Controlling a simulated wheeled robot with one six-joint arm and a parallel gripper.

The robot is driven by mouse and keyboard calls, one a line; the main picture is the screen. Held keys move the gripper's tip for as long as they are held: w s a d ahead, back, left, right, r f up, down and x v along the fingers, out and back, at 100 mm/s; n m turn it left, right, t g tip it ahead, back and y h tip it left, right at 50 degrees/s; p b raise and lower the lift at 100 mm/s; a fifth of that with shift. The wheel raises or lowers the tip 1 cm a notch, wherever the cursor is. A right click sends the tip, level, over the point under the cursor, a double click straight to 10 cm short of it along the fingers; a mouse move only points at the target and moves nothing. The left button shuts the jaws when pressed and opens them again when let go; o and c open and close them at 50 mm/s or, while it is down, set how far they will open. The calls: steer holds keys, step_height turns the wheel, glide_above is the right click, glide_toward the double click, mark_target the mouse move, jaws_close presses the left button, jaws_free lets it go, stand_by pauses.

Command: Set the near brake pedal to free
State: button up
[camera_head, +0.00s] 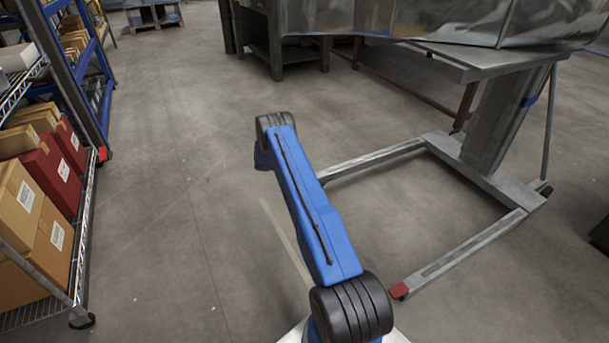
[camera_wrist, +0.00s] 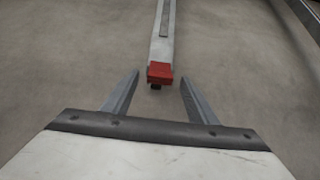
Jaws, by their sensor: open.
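A red brake pedal (camera_head: 399,290) is at the near end of a grey floor leg of the lift stand (camera_head: 478,245). In the wrist view a red pedal (camera_wrist: 160,71) sits at the end of a grey leg, with a small dark part under it. My gripper (camera_wrist: 160,77) is open and empty, with one finger on each side of the pedal in the picture. I cannot tell how far the pedal is from the fingertips, or which position it is in. My gripper is not visible in the head view. The far leg's end is hidden behind my blue arm.
A metal duct (camera_head: 400,20) lies on the stand's top and a dark workbench (camera_head: 275,50) at the back. A wire shelf (camera_head: 75,240) with cardboard and red boxes stands at the left, with a blue rack (camera_head: 85,60) behind it. The floor between shelf and stand is clear.

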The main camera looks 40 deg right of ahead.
steer(key=v, duration=1.3)
steer(key=shift+w+r, duration=0.1)
